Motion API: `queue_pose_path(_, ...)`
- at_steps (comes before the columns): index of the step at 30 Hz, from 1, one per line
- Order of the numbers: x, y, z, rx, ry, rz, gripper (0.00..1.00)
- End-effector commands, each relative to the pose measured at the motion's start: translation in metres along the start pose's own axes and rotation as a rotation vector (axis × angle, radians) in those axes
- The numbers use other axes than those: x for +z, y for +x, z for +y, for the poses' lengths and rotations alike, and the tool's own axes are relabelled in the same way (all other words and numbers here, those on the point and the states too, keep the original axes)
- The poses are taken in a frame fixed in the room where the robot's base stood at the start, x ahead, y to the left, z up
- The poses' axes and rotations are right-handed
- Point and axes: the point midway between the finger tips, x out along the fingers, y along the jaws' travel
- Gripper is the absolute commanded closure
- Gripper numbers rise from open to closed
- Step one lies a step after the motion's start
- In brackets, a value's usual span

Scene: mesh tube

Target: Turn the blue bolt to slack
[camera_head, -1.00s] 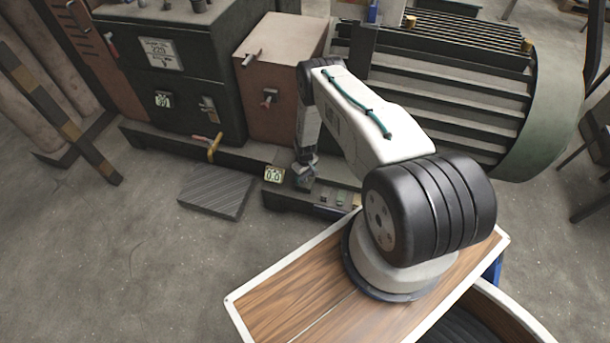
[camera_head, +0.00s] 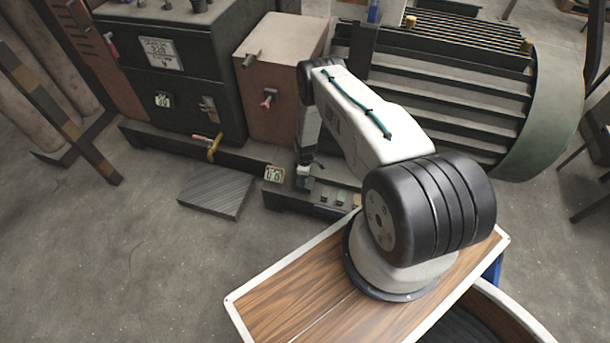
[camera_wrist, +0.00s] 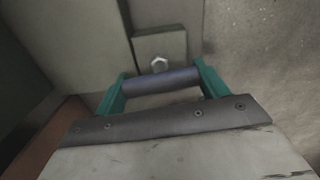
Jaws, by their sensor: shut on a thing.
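In the wrist view, my gripper (camera_wrist: 160,88) has its two teal fingers at the ends of a dark blue-grey round bar (camera_wrist: 163,82), shut on it. I cannot tell whether the bar and this head belong to one bolt, and no clearly blue bolt head shows here. In the head view, my gripper (camera_head: 304,171) is small and low at the machine's front base, right of a small display (camera_head: 274,174). My arm hides part of that area.
A dark cabinet (camera_head: 185,75) and a brown box (camera_head: 275,60) stand behind on the machine base. A large ribbed green motor housing (camera_head: 450,85) fills the back right. A ribbed plate (camera_head: 216,191) lies on the floor.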

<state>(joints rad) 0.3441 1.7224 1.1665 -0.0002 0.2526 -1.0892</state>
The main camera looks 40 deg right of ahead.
Motion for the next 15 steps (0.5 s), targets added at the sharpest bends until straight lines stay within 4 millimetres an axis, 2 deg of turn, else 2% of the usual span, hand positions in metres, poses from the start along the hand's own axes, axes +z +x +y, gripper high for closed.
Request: queue_pose_path(15,-0.0001,-0.0003,-0.0001,-0.001,-0.490,0.000,0.50)
